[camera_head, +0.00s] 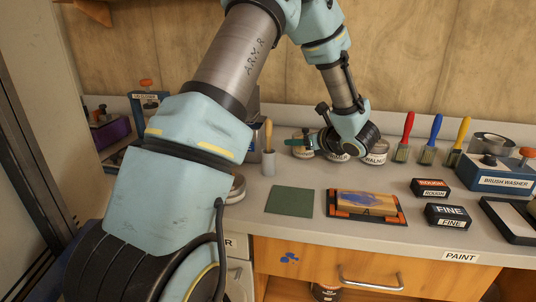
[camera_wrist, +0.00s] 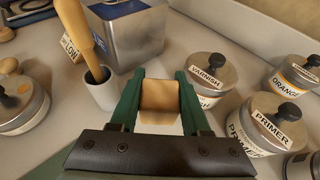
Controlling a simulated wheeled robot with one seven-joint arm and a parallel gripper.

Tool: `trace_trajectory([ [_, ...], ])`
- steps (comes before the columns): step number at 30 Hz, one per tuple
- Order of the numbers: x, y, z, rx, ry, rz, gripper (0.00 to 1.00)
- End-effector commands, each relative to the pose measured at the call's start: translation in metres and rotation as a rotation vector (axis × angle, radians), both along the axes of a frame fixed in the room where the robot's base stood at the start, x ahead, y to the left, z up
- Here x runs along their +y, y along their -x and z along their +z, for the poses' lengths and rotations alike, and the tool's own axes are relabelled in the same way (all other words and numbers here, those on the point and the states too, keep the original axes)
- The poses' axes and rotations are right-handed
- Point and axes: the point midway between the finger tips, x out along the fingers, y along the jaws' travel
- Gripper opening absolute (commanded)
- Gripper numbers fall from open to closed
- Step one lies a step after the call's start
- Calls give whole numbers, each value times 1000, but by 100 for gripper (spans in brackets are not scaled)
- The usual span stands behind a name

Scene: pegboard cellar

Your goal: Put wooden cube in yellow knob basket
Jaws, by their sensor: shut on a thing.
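My gripper (camera_wrist: 158,82) is shut on the wooden cube (camera_wrist: 160,101) in the wrist view, with a green finger on either side of it. In the head view my gripper (camera_head: 303,143) is over the back of the worktop, among the paint cans, and the cube cannot be made out there. A label reading "LOW" (camera_wrist: 71,46) is partly hidden behind a brush handle in the wrist view. I cannot make out a basket with a yellow knob in either view.
A white cup (camera_wrist: 103,92) with a wooden-handled brush and a metal tin (camera_wrist: 127,36) stand near the cube. The varnish can (camera_wrist: 213,73) and primer can (camera_wrist: 262,125) are at right. A green mat (camera_head: 289,201) and sanding tray (camera_head: 339,216) lie on the worktop (camera_head: 300,231).

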Motion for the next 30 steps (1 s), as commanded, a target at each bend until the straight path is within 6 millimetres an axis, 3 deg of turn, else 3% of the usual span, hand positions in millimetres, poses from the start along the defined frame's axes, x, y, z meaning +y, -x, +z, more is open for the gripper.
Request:
trace_trajectory([
  [3, 0, 0, -18, 4, -3, -1, 0],
  [18, 0, 0, -69, 0, -2, -2, 0],
  [30, 0, 0, -75, -2, -1, -1, 0],
])
